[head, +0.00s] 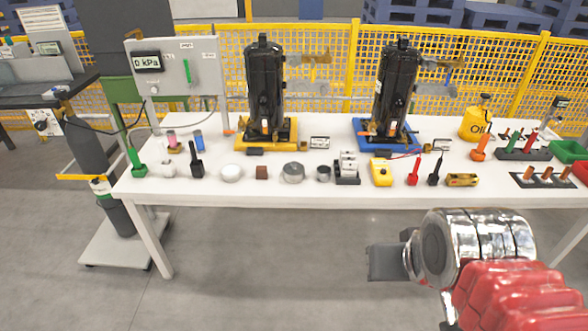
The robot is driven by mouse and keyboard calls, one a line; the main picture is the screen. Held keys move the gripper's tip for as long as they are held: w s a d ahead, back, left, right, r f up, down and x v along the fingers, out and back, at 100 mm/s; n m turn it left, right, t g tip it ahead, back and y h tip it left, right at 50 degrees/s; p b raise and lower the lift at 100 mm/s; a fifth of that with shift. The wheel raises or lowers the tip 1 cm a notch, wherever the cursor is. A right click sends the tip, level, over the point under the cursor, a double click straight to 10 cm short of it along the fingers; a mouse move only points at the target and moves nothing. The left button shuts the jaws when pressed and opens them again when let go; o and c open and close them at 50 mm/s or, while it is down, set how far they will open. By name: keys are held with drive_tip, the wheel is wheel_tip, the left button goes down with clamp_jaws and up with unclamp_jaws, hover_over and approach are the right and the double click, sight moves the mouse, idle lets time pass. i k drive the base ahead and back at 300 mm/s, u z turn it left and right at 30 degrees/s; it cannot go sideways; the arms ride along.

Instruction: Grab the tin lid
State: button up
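A low round silver-grey metal piece (292,172) lies near the front edge of the white table, left of centre. It looks most like the tin lid, though it is too small to be sure. A low round white piece (231,173) lies further left along the same edge. My gripper (385,262) is at the lower right, in front of the table and clear of it, pointing left. Its grey end shows side-on, so I cannot tell whether the fingers are apart. Nothing is visibly held in it.
A grey-white device (347,168) and yellow meter (381,172) stand to the right. Two black compressors (264,90) (396,90) stand behind. The floor before the table is clear.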

sight(293, 169)
drive_tip(key=k, duration=0.65)
drive_tip(key=u, duration=0.45)
drive_tip(key=i, duration=0.6)
drive_tip(key=u, duration=0.7)
drive_tip(key=i, duration=1.8)
drive_tip(key=z, duration=0.6)
